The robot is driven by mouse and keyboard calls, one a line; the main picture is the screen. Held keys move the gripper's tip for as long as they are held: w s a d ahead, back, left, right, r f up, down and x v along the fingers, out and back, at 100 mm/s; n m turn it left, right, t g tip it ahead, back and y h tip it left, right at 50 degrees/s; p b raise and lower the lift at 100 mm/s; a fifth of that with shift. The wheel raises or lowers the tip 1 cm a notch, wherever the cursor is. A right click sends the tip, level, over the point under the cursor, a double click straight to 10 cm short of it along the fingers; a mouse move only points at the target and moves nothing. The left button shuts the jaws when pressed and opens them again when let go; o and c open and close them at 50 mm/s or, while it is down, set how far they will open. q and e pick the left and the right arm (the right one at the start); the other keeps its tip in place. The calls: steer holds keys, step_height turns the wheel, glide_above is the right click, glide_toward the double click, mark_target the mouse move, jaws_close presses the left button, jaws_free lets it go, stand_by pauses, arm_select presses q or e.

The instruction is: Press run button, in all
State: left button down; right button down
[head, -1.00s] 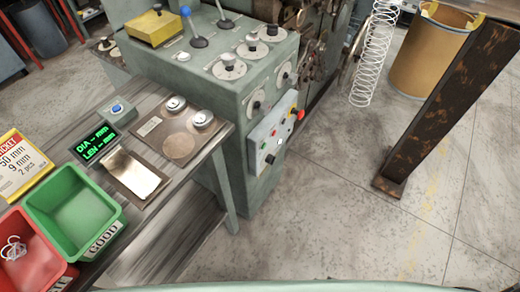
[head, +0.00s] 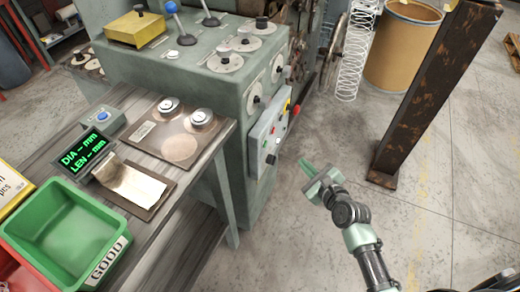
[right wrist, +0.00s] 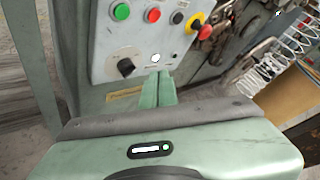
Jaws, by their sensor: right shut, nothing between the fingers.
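The control panel (head: 268,140) is on the side of the green machine, and it fills the upper part of the right wrist view (right wrist: 105,50). There it carries a green button (right wrist: 122,11), a red button (right wrist: 153,14), a black button (right wrist: 177,17), a black knob (right wrist: 126,67) and a small white round spot (right wrist: 155,58). I cannot read which is the run button. My right gripper (head: 308,168) is shut and empty, to the right of the panel and apart from it in the head view. In the wrist view its tips (right wrist: 158,82) point at the panel's lower part. My left gripper is not in view.
A yellow-and-red stop knob (right wrist: 195,22) is at the panel's right. A bench (head: 120,100) with a display (head: 88,153) and green bin (head: 65,235) stands left. A rusty post (head: 430,100), wire coil (head: 355,55) and drum (head: 400,45) stand right. Floor between is free.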

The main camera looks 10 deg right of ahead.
mark_target(265, 144)
steer(key=shift+w+a+r+m+t, duration=0.15)
steer(key=shift+r+m, duration=0.1)
steer(key=shift+r, duration=0.3)
steer(key=shift+w+d+r+m+t, duration=0.15)
steer(key=shift+r+m, duration=0.1)
steer(key=shift+r, duration=0.25)
steer(key=shift+a, duration=0.2)
steer(key=w+a, duration=0.5)
steer(key=a, duration=0.2)
steer(key=shift+s, duration=0.1)
steer(key=shift+a, duration=0.15)
stand_by(1.3)
steer(key=shift+w+a+p, duration=0.25)
steer(key=shift+p, duration=0.05)
